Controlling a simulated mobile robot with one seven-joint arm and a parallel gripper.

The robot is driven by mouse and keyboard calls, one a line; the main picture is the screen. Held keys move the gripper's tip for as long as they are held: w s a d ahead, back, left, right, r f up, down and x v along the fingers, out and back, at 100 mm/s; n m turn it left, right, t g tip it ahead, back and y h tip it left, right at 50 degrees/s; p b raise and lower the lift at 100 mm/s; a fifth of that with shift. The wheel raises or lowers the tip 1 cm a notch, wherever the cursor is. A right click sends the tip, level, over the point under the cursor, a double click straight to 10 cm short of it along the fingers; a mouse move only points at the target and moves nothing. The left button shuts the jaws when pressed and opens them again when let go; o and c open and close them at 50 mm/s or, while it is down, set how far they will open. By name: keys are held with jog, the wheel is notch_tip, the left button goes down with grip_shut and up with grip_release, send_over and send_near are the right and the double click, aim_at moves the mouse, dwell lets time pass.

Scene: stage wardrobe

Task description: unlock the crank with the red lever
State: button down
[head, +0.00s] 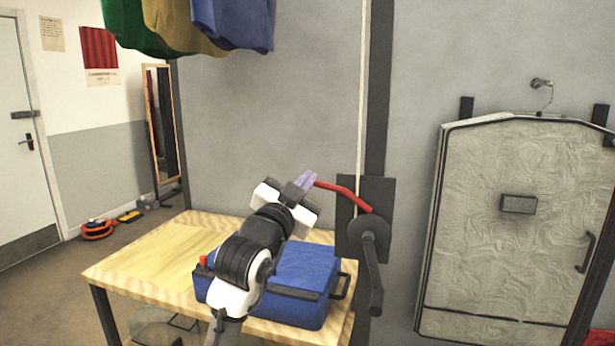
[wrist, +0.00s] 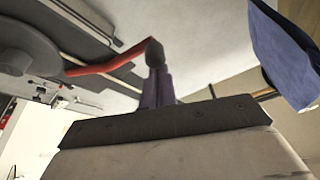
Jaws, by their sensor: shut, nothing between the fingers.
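The red lever (head: 345,191) sticks out to the left from the hub of the crank (head: 370,238), which is mounted on a dark plate (head: 346,209) on the post. The crank's dark arm hangs down, with its handle at the bottom. My gripper (head: 307,179) is shut and empty, its purple fingertips at the free left end of the lever. They look touching or very close. In the wrist view the red lever (wrist: 108,63) runs from the round hub (wrist: 25,48) to the fingertips (wrist: 154,55), which overlap its end.
A blue case (head: 303,275) sits on the wooden table (head: 150,262) below my arm. A pale rope (head: 361,90) runs up the post. Coloured cloths (head: 232,22) hang above. A grey panel (head: 520,230) stands at right.

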jog(key=shift+f+n, duration=0.4)
jog(key=shift+n, duration=0.4)
jog(key=s+a+f+n+t+y+b, duration=0.1)
jog(key=s+a+n+y, duration=0.1)
jog(key=s, duration=0.6)
jog(key=shift+s+a+n, duration=0.4)
jog(key=shift+a+n, duration=0.3)
jog(key=shift+n, duration=0.4)
